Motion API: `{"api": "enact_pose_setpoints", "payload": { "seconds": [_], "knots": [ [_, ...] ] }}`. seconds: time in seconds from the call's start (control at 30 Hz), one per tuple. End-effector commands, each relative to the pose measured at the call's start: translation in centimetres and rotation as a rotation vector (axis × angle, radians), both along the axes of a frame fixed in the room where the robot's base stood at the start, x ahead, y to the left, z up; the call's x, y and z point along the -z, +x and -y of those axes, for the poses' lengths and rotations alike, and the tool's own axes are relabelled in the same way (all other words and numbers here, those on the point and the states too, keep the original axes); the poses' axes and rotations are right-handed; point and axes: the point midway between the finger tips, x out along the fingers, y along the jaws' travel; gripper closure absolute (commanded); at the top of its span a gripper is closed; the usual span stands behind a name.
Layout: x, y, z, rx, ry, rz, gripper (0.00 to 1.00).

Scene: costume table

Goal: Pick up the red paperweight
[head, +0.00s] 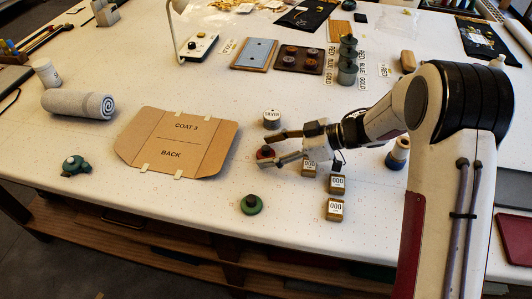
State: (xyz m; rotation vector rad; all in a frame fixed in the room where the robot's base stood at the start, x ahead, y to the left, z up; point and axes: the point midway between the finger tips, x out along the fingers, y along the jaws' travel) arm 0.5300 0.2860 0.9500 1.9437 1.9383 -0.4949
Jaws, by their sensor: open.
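The red paperweight (265,153) is a small round piece with a dark knob, standing on the white table right of the cardboard sheet. My gripper (266,149) is open and low over the table, pointing left. Its two fingers lie on the far and near sides of the paperweight, which shows between the fingertips. The near finger hides part of the paperweight's lower right side. I cannot tell whether either finger touches it.
A green paperweight (251,204) is in front. Small blocks marked 000 (337,184) stand near and under my gripper. The cardboard sheet (180,140) lies left. Clear table surrounds the green paperweight.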

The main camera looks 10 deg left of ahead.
Motion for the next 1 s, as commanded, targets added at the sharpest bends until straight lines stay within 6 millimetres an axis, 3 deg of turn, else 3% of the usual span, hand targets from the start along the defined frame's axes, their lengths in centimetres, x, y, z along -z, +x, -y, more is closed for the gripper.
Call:
{"api": "enact_pose_setpoints", "payload": {
  "seconds": [0.23, 0.4, 0.77, 1.0],
  "knots": [
    [0.0, 0.0, 0.0, 0.0, 0.0, 0.0, 0.49],
    [0.0, 0.0, 0.0, 0.0, 0.0, 0.0, 0.93],
    [-0.2, 0.0, 0.0, 0.0, 0.001, 0.001, 0.95],
    [-1.5, 0.1, 0.0, 0.0, 0.001, 0.002, 0.95]
  ]
}}
